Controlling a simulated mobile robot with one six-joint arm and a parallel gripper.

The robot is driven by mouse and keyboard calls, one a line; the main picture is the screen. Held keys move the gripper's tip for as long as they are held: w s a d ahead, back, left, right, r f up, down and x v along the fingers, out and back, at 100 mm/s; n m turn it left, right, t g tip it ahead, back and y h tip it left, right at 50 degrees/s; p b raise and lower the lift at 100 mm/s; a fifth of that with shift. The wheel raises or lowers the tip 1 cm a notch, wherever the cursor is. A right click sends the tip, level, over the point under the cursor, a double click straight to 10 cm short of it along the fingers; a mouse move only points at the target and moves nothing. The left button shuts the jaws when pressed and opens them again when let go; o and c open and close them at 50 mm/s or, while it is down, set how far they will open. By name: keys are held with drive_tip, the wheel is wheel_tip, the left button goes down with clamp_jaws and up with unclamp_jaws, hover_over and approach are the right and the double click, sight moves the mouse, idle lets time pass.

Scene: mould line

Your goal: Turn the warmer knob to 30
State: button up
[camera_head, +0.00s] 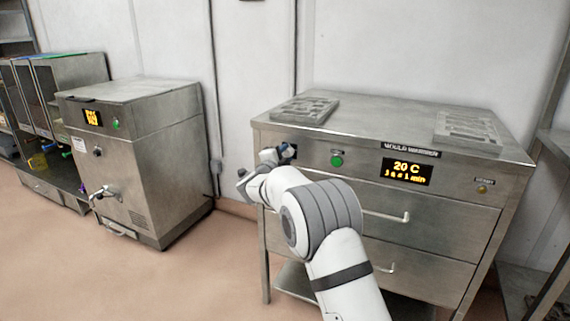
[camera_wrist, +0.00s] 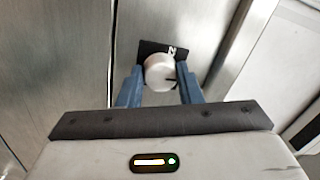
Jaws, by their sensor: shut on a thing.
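The mould warmer (camera_head: 350,137) is a steel cabinet with drawers, and its display (camera_head: 407,171) reads 20 C with a smaller line below. Its knob (camera_wrist: 159,72) is a round, light metal cap with a dark mark, on a black plate (camera_wrist: 150,47) on the steel front. My gripper (camera_wrist: 156,82) is shut on the knob, with one blue finger on each side of it. In the head view my gripper (camera_head: 279,154) is at the left end of the warmer's front, and the knob is mostly hidden there.
A green button (camera_head: 337,161) is right of my gripper, and an amber light (camera_head: 482,189) is at the far right. Drawer handles (camera_head: 388,217) stick out below. Mould trays (camera_head: 305,109) lie on top. Another steel machine (camera_head: 140,160) stands left, with open floor before it.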

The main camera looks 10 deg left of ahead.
drive_tip(key=shift+f+m+b, duration=0.1)
drive_tip(key=shift+m+b, duration=0.35)
drive_tip(key=shift+m, duration=0.25)
drive_tip(key=o, duration=1)
drive_tip(key=shift+s, duration=0.1)
drive_tip(key=p+v, duration=0.1)
drive_tip(key=v, duration=0.6)
drive_tip(key=shift+s+a, duration=0.1)
drive_tip(key=shift+s, duration=0.2)
